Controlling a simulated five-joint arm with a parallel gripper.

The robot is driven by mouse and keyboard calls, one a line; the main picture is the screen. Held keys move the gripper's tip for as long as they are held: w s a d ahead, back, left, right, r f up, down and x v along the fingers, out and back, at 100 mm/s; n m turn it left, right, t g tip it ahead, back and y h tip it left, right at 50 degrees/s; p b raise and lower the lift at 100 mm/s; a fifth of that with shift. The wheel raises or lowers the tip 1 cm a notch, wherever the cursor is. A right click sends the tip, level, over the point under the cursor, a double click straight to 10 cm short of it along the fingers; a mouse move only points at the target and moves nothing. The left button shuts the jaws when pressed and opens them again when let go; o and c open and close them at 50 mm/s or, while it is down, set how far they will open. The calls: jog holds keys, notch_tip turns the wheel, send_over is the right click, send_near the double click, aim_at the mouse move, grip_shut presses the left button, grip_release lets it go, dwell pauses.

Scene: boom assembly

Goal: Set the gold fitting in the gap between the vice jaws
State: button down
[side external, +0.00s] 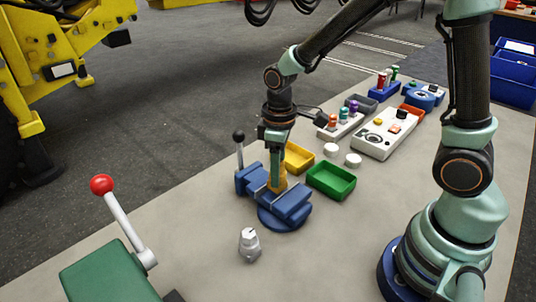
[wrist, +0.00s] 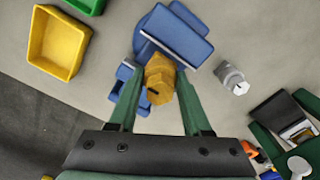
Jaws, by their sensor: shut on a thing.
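The gold fitting (wrist: 158,84) is a hex-headed piece between my fingers in the wrist view. In the side view the gold fitting (side external: 279,182) shows at the vice, beside my fingers. My gripper (side external: 276,178) is shut on it and points down over the vice. The fingertips also show in the wrist view (wrist: 161,72). The blue vice (side external: 285,211) stands on a round base, with a black-knobbed handle at its left. It also shows in the wrist view (wrist: 178,36). The fitting is at the jaws, but my fingers partly hide the gap; I cannot tell how deep it sits.
A grey fitting (side external: 249,245) stands on the table in front of the vice. A yellow tray (side external: 299,158) and a green tray (side external: 331,181) lie behind and right. A red-knobbed lever (side external: 118,217) rises from a green machine at the left front. White discs (side external: 353,160) lie beyond the trays.

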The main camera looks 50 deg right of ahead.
jog(key=shift+f, duration=0.65)
jog(key=shift+f, duration=0.35)
jog(key=shift+c, duration=1.3)
grip_release()
jog(key=shift+r, duration=3.5)
jog(key=shift+r, duration=0.1)
